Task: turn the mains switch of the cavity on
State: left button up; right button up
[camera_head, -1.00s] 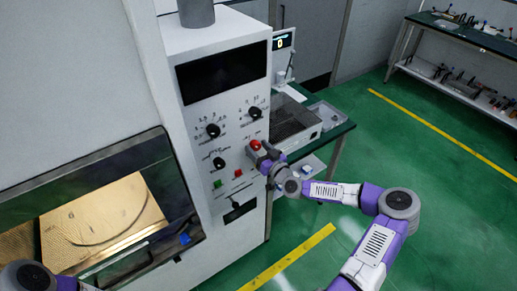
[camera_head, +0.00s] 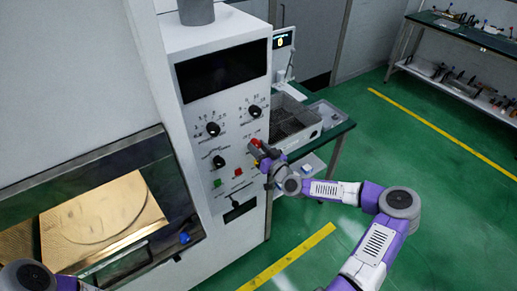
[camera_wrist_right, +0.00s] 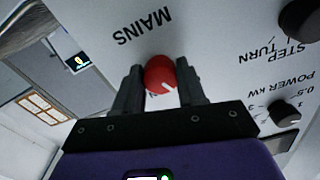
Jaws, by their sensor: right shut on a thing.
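The mains switch is a round red knob (camera_wrist_right: 160,75) with a white pointer line, below the printed word MAINS in the upside-down right wrist view. It also shows in the head view (camera_head: 254,142), partly covered by the gripper. My right gripper (camera_wrist_right: 160,88) is shut on it, with one dark finger at each side. The knob sits on the white control panel (camera_head: 200,148) of the cavity cabinet. The pointer slants to the lower right in the wrist view. Lettering behind the knob is mostly hidden. Only a piece of my left arm shows at the lower left; its gripper is out of view.
Black dials (camera_head: 213,129), a green button (camera_head: 217,183) and a red button (camera_head: 238,171) lie close by on the panel. The cavity window (camera_head: 100,215) shows a lit golden floor. A side bench (camera_head: 340,128) with a metal tray stands behind my right arm.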

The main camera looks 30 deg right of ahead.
jog(key=m+b, duration=0.3)
jog(key=m, duration=0.7)
jog(key=shift+m, duration=0.4)
jog(key=shift+a+r+m, duration=0.1)
jog(key=shift+m, duration=0.2)
jog(key=o, duration=1.1)
jog(key=shift+s, duration=0.1)
jog(key=s, duration=0.7)
jog(key=shift+s+d, duration=0.2)
jog(key=shift+d, duration=0.1)
